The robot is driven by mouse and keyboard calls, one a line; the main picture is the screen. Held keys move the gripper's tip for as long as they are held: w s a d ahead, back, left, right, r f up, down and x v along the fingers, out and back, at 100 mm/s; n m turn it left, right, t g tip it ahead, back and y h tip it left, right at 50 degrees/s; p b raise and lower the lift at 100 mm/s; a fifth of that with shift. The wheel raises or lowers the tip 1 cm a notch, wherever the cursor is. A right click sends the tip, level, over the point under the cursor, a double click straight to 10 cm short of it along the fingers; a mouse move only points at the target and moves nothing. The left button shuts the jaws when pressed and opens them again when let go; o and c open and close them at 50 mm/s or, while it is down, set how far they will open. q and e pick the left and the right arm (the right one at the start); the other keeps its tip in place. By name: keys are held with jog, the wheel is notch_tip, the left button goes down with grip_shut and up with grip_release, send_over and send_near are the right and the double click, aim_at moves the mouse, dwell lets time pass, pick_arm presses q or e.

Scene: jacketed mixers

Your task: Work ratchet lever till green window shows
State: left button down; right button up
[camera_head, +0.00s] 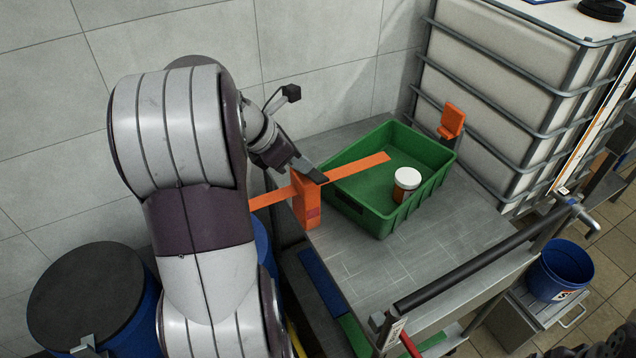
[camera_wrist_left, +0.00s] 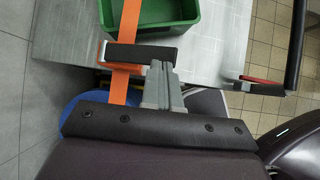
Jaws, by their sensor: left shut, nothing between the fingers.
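An orange strap (camera_head: 357,170) runs over the green crate (camera_head: 440,166) and through an upright orange ratchet block (camera_head: 304,204) at the table's left edge. A small dark reddish patch shows on the block's face; I see no green patch there. A dark bar (camera_head: 312,172) sits at the block's top and crosses the strap in the left wrist view (camera_wrist_left: 125,53). My left gripper (camera_head: 291,161) is shut and empty at this bar; whether it touches is unclear. In the left wrist view its grey fingers (camera_wrist_left: 164,84) reach the bar's right part. My right gripper is out of view.
A white-lidded jar (camera_head: 406,180) stands in the crate. A caged white tank (camera_head: 510,80) with an orange piece (camera_head: 452,119) is behind right. A black rail (camera_head: 468,268) borders the table's front right. A blue drum (camera_head: 95,295) and blue bucket (camera_head: 560,272) stand lower. The front tabletop is clear.

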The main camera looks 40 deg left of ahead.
aim_at(320, 176)
pick_arm(q)
jog(key=b+x, duration=0.1)
jog(key=x, duration=0.1)
jog(key=shift+w+f, duration=0.1)
jog(key=shift+f, duration=0.3)
jog(key=shift+w+d+f+b, duration=0.25)
jog(key=shift+w+b, duration=0.1)
jog(key=shift+b, duration=0.25)
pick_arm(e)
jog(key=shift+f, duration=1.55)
pick_arm(q)
jog(key=s+f, duration=0.1)
jog(key=s+a+f, duration=0.1)
jog(key=shift+s+a+f, duration=0.25)
jog(key=shift+s+f, duration=0.1)
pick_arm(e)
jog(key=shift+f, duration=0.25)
pick_arm(q)
jog(key=shift+r, duration=0.1)
